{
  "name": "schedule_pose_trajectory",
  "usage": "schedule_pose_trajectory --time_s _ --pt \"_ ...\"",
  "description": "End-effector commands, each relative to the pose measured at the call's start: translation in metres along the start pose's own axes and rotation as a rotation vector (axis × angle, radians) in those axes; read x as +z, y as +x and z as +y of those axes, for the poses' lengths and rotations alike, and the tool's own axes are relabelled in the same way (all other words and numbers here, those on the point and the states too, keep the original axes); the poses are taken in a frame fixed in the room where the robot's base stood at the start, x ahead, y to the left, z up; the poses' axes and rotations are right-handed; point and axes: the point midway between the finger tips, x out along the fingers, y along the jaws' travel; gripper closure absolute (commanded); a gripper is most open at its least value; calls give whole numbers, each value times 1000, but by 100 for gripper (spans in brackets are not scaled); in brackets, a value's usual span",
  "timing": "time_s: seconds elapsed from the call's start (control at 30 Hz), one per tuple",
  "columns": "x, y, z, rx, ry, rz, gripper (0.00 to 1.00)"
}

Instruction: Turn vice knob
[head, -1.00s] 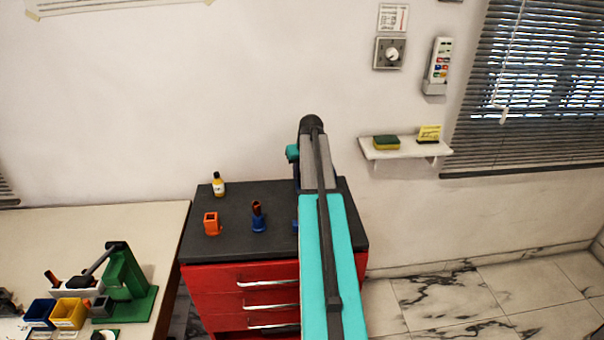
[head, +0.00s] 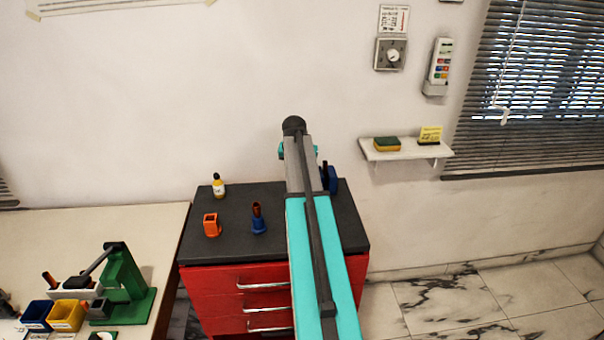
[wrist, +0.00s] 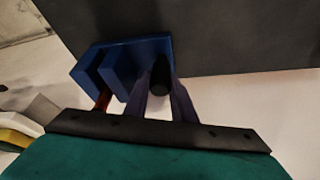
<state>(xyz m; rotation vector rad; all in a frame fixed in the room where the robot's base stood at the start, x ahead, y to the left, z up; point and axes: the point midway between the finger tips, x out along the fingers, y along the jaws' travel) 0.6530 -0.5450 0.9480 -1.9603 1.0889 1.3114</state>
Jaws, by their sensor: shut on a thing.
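The blue vice (wrist: 122,66) sits on the dark cabinet top in the wrist view, with two blocky jaws on its left side. Part of it also shows in the head view (head: 332,179), just right of my arm. A dark vice knob (wrist: 160,72) stands between the two fingers of my gripper (wrist: 161,84), which is shut on it. A reddish piece (wrist: 103,100) shows below the vice jaws, partly hidden by my gripper body. In the head view my arm hides the gripper and the knob.
The cabinet top (head: 285,205) also carries a small bottle (head: 218,185), an orange holder (head: 212,225) and a blue holder (head: 258,220) left of my arm. A wall shelf (head: 405,153) is at right. A workbench (head: 150,225) stands at left.

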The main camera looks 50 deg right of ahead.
Motion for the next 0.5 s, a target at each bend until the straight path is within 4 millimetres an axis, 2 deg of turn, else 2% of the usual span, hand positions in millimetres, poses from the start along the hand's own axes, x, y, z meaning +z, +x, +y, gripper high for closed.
schedule_pose_trajectory --time_s 0.4,0.43,0.5 --pt "-2 -1 2 6 6 4 99" --pt "-2 -1 2 6 6 4 72" --pt "-2 -1 2 5 6 3 60"
